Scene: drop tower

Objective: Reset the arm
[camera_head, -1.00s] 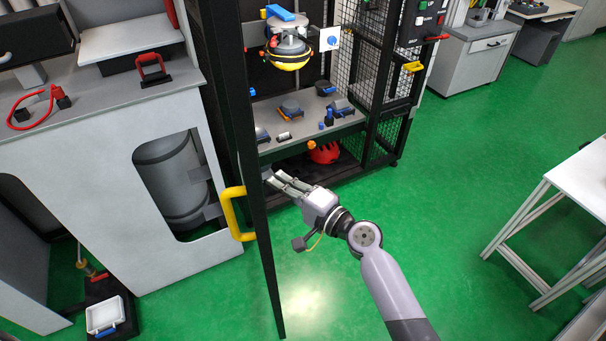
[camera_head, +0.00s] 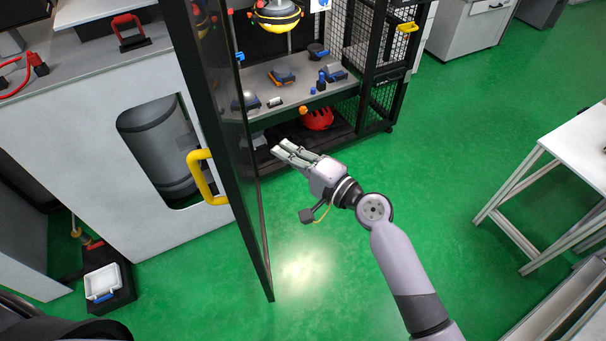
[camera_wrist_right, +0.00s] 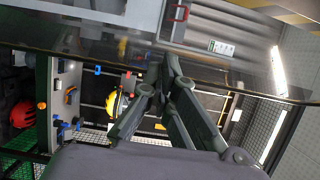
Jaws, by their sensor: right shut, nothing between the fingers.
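My right gripper (camera_head: 283,152) is shut and empty in the head view. It is held over the floor in front of the drop tower cage, to the right of the open door (camera_head: 240,150) with its yellow handle (camera_head: 207,178). In the right wrist view the gripper's fingers (camera_wrist_right: 168,75) come together, with the door's glass panel and edge close beyond them. My right arm reaches in from the lower right. My left gripper is not seen.
Inside the cage, a grey shelf (camera_head: 290,85) holds several small blue-grey items. A yellow-and-black round body (camera_head: 278,15) hangs above it, and a red helmet-like object (camera_head: 318,119) lies below. A white table (camera_head: 575,150) stands at right. Green floor between is clear.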

